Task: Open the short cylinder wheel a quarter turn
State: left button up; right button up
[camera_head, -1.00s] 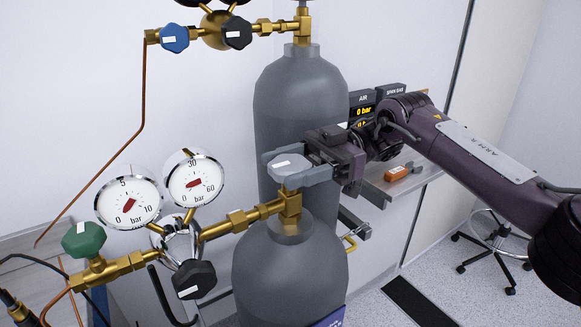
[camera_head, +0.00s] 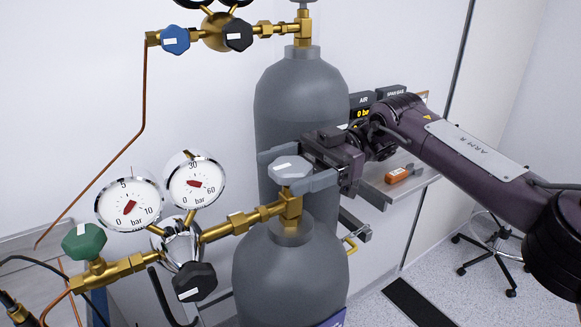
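The short grey cylinder (camera_head: 291,268) stands in front, with a brass valve (camera_head: 290,208) on its neck. Its grey wheel (camera_head: 291,168), with a white label, sits on top of the valve. My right gripper (camera_head: 292,168) reaches in from the right with its fingers along the far and near sides of the wheel. The fingers look close against the wheel's sides; whether they press on it I cannot tell. Two round gauges, the left one (camera_head: 129,204) and the right one (camera_head: 191,184), sit on the regulator left of the valve. My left gripper is not in view.
The taller grey cylinder (camera_head: 300,100) stands close behind the wheel. A green knob (camera_head: 84,241), a dark knob (camera_head: 194,281) and a blue knob (camera_head: 175,39) are at left. An orange device (camera_head: 402,173) lies on the shelf behind my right arm.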

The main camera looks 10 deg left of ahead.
jog(key=b+v, duration=0.3)
jog(key=v, duration=0.4)
jog(key=shift+w+d, duration=0.3)
